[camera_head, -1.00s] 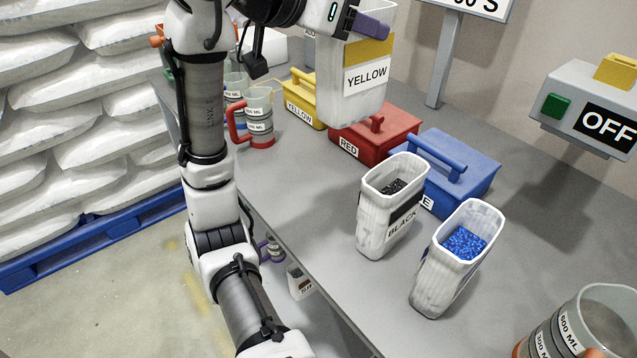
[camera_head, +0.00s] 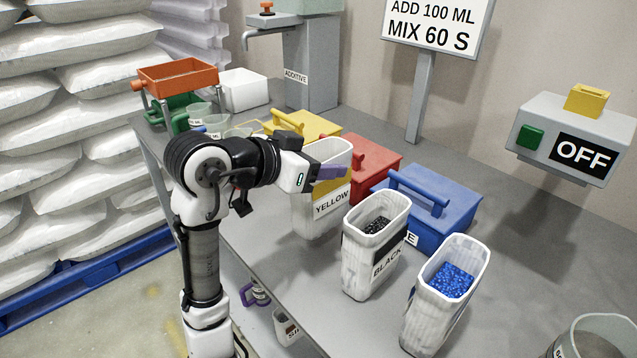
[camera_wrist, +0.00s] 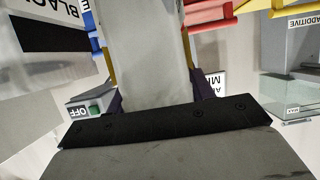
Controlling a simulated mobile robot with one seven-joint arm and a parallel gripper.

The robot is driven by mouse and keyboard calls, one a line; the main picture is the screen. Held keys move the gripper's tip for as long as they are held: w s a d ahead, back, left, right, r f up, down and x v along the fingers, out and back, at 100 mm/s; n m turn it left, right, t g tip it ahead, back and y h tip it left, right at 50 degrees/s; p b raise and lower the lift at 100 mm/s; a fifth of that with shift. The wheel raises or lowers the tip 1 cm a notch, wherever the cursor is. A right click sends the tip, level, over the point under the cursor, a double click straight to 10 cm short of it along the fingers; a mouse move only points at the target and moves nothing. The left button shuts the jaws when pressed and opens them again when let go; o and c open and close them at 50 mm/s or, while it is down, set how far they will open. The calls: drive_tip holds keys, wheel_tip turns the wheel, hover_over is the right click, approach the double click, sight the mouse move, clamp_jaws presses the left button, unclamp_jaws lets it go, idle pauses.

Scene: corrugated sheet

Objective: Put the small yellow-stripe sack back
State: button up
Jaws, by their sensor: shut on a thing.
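The small yellow-stripe sack (camera_head: 321,221) is a white, open-topped sack with a yellow band and the label YELLOW. It stands upright at the left of the black-stripe sack, at or just above the grey table; I cannot tell whether its base touches. My gripper (camera_head: 330,172) has purple fingers and is shut on the sack's upper part, coming from the left. In the wrist view the pale sack wall (camera_wrist: 148,55) fills the middle between the purple fingers. The sack's contents are not visible.
The black-stripe sack (camera_head: 368,265) and a sack of blue pellets (camera_head: 432,318) stand to the right. Red (camera_head: 378,155), blue (camera_head: 455,208) and yellow (camera_head: 305,122) lidded boxes sit behind. The grey table (camera_head: 290,280) is clear in front. An OFF switch box (camera_head: 530,130) hangs at right.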

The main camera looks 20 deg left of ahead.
drive_tip(key=shift+f, duration=2.1)
drive_tip(key=o, duration=1.6)
drive_tip(key=v, duration=1.2)
drive_tip(key=shift+b, duration=0.35)
